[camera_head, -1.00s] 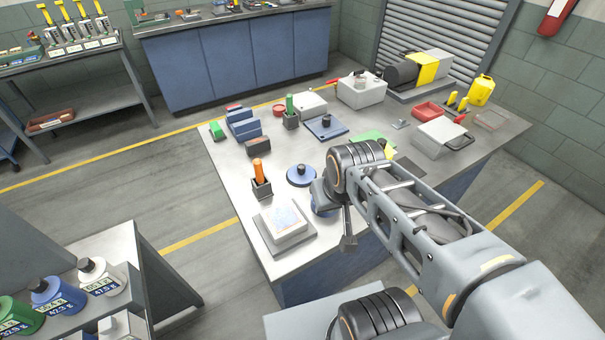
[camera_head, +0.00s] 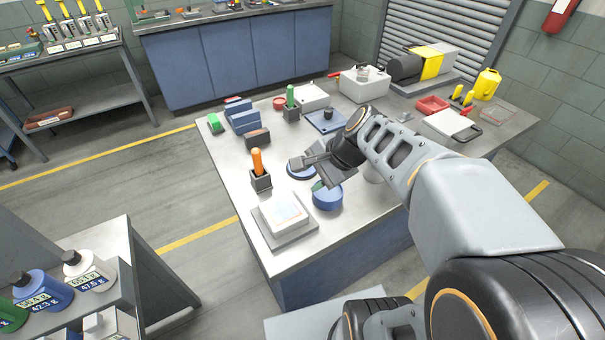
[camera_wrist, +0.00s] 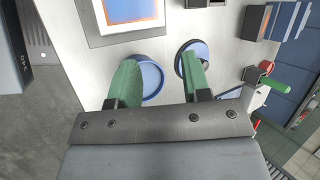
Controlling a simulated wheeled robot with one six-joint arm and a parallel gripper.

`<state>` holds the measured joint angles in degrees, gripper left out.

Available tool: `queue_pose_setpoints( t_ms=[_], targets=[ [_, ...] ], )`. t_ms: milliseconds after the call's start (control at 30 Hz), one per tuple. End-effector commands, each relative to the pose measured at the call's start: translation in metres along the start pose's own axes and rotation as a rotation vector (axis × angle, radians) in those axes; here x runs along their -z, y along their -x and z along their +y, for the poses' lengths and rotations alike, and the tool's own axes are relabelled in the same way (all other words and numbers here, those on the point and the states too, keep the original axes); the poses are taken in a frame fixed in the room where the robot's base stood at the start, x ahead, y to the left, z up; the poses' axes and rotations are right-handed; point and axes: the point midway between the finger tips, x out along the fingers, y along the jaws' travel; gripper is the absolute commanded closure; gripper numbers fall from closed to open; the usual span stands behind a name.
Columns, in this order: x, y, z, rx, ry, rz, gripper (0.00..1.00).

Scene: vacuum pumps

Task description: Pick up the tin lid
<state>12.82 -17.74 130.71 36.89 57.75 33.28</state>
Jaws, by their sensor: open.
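The blue round tin lid (camera_head: 294,173) lies on the workbench, mostly hidden behind my gripper (camera_head: 314,172) in the head view. In the wrist view the lid (camera_wrist: 201,48) is under the right finger, which hides its middle. A blue round tin (camera_head: 327,200) stands in front of the lid. In the wrist view the tin (camera_wrist: 150,78) is under the left finger. My gripper (camera_wrist: 160,82) is open above the bench with nothing between its green fingers. The gap between tin and lid lies between the fingertips.
A scale (camera_head: 284,222) stands at the near left of the bench (camera_head: 225,165). An orange-handled tool in a dark holder (camera_head: 261,181) is left of the lid.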

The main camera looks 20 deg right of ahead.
Motion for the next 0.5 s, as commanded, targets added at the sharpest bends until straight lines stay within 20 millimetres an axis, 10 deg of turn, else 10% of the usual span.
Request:
queue_pose_setpoints(
  t_ms=[200, 500],
  targets=[
    [0.060, -0.017, -0.045, 0.263, -0.739, -0.248, 0.43],
    [0.109, -0.012, -0.068, 0.421, -1.150, -0.459, 0.43]
  ],
)
